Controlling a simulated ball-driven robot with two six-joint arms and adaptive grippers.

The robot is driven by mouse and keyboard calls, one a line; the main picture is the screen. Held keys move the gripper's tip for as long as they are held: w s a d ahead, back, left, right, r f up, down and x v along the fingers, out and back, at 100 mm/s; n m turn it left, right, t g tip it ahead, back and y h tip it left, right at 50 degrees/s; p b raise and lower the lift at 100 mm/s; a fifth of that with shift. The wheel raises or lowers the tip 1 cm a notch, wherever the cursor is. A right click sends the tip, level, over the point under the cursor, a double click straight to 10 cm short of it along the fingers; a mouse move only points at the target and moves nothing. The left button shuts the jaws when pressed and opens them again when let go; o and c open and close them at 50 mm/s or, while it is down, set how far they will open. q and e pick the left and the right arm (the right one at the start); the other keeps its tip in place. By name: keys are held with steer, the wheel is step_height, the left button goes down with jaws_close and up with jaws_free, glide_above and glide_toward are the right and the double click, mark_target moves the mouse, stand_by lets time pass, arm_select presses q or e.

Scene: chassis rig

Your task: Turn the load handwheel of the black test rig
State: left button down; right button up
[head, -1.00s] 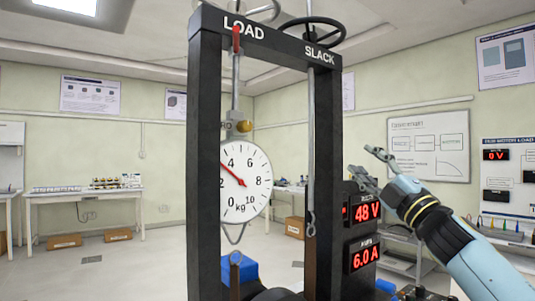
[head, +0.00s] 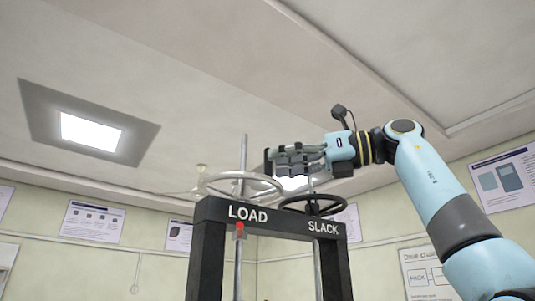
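The black test rig (head: 278,221) stands at the bottom centre of the head view. The load handwheel (head: 222,175), a pale grey wheel, sits above the LOAD label around an upright rod. The black slack handwheel (head: 312,207) sits above the SLACK label to its right. My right gripper (head: 270,161) is raised above the crossbar, fingers pointing left. In the picture it lies above the slack wheel and near the load wheel's right rim. I cannot tell whether it touches the rim. The fingers are seen side-on and overlap, so their opening is unclear. My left gripper is out of view.
A small red part (head: 240,230) is on the rig under the LOAD label. A ceiling light (head: 90,131) and wall posters (head: 93,221) are far behind. The dial and displays are out of view.

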mark_target(267, 164)
steer(key=shift+p+x, duration=0.5)
steer(key=shift+x, duration=1.2)
jaws_close()
steer(key=shift+w+a+f, duration=0.1)
steer(key=shift+a, duration=0.05)
